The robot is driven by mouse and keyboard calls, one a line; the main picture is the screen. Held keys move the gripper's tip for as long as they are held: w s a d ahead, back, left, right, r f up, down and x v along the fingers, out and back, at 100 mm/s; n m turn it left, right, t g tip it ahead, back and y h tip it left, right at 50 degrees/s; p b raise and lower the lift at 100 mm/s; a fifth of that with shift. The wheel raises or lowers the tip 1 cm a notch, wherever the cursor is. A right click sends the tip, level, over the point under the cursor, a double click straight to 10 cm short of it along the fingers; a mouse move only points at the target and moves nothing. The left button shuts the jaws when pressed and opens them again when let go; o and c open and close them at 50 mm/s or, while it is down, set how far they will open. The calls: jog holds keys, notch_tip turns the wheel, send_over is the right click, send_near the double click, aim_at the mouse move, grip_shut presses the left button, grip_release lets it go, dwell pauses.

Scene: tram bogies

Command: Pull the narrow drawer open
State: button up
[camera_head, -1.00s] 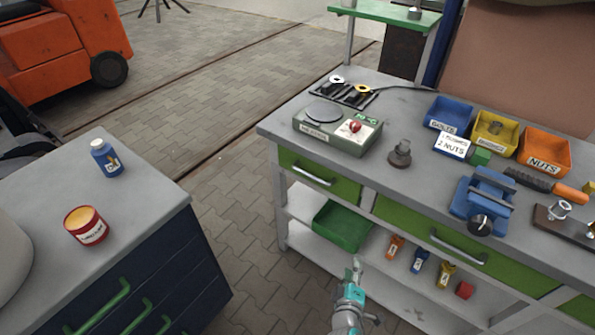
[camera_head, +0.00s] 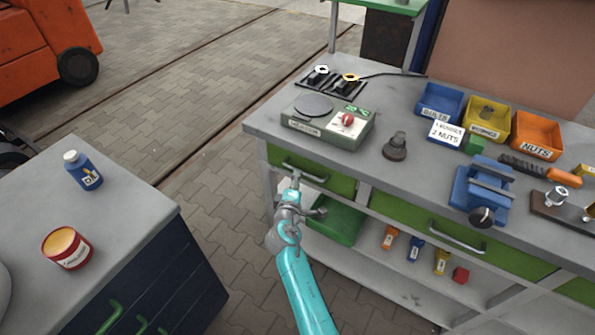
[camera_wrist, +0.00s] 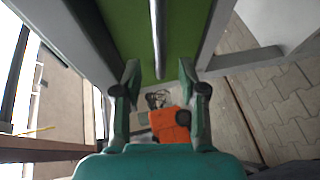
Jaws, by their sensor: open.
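The narrow drawer (camera_head: 340,184) is the short green one at the left end of the workbench. Its front looks flush with the bench, and it has a silver bar handle (camera_head: 305,172). My gripper (camera_head: 295,180) is at the left part of this handle, its fingers pointing at the drawer. In the wrist view the green drawer front (camera_wrist: 185,25) fills the top, and the handle (camera_wrist: 157,35) runs down to between the two open fingers (camera_wrist: 159,76). I cannot tell whether the fingers touch it or how deep it lies between them.
A wider green drawer (camera_head: 480,256) with its own handle is to the right. Below, a green bin (camera_head: 336,222) sits on the lower shelf. A dark blue cabinet (camera_head: 150,270) with green handles stands at left, with paved floor (camera_head: 215,200) between.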

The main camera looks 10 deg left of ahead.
jog(key=shift+w+f, duration=0.2)
jog(key=shift+w, duration=0.7)
jog(key=shift+w+f, duration=0.15)
jog(key=shift+w, duration=0.8)
jog(key=shift+w+f, duration=0.2)
jog(key=shift+w, duration=0.7)
grip_shut()
